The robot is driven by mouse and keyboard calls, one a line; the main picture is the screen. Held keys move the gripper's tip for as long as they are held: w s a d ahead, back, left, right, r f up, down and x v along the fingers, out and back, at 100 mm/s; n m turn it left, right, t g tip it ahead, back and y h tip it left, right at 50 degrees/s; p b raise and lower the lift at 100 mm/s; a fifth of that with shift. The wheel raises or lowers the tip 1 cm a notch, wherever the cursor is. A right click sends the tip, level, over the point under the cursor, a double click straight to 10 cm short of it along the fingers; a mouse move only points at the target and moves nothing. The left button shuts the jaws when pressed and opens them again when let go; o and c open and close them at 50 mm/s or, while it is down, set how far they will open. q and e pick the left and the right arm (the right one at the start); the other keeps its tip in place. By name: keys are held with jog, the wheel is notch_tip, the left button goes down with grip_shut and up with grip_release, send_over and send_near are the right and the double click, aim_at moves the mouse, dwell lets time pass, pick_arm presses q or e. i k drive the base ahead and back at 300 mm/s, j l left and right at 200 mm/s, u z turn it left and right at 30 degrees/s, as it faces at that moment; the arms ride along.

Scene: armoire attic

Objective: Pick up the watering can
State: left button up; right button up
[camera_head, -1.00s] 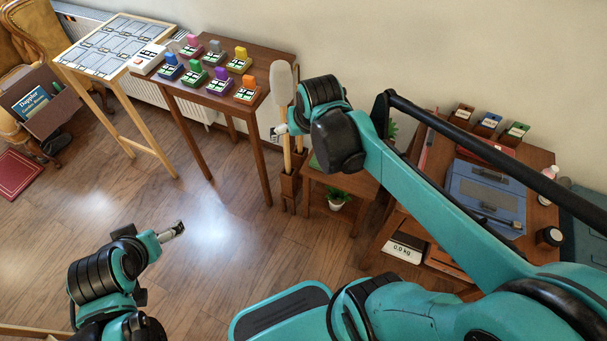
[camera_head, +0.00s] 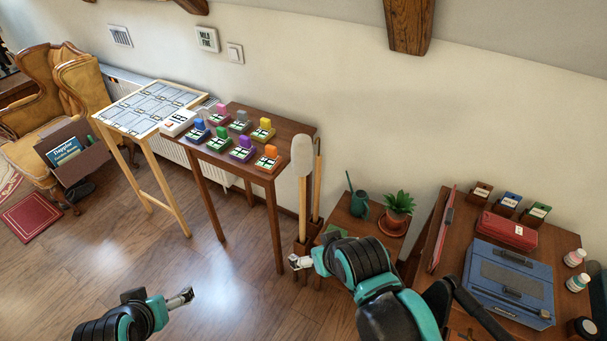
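A small dark green watering can (camera_head: 358,206) with a thin upright spout stands on a small wooden side table (camera_head: 341,222), left of a potted plant (camera_head: 398,209). My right gripper (camera_head: 296,262) is in front of and below that table, to the lower left of the can and apart from it. It appears empty, but its fingers are too small to read. My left gripper (camera_head: 184,297) is over the floor at the lower left, far from the can. It appears empty and its fingers look close together, but I cannot tell its opening.
Long-handled tools (camera_head: 302,175) stand upright left of the side table. A wooden table (camera_head: 274,186) with several coloured blocks is further left. At right, a desk (camera_head: 450,262) holds a blue case (camera_head: 510,281), a red case and bottles. Floor is clear at lower left.

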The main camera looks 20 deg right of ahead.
aim_at(359, 206)
jog(key=z, duration=1.2)
